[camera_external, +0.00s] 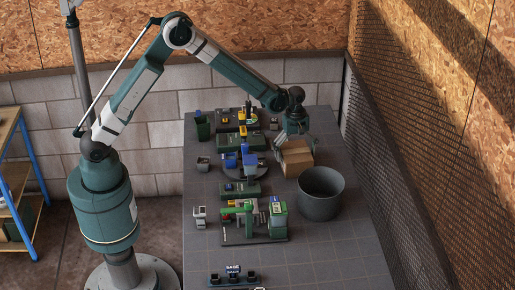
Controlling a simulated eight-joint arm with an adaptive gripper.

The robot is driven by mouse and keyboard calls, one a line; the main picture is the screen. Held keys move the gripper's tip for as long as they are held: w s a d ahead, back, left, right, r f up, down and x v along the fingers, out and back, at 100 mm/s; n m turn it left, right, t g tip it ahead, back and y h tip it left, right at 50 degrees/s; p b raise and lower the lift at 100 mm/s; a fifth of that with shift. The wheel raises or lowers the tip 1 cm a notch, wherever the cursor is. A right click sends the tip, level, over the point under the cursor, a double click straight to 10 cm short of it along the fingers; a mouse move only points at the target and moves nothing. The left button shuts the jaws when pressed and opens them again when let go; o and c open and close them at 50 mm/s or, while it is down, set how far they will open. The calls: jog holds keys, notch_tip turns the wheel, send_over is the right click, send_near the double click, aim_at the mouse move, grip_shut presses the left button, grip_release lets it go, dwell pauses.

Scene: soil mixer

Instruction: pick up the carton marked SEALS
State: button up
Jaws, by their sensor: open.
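A brown cardboard carton (298,162) stands on the grey table (330,262) toward its back right. No marking can be read on it at this size, so I cannot tell whether it is the one marked SEALS. My gripper (295,129) is at the end of the outstretched arm, just above and behind the carton in the picture. It points down and is open. I cannot tell whether it touches the carton, and its fingertips are too small to make out.
A round dark grey bin (318,209) stands in front of the carton. Green machines, one with a green post (278,222), fill the table's left half. A small rack labelled SAGE (233,276) is at the front. A mesh barrier (395,180) runs along the right. The front right tabletop is clear.

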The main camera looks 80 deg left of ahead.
jog(key=c, duration=1.1)
jog(key=shift+r, duration=0.1)
jog(key=shift+c, duration=0.2)
jog(key=shift+r+p, duration=0.8)
jog(key=shift+r, duration=4.15)
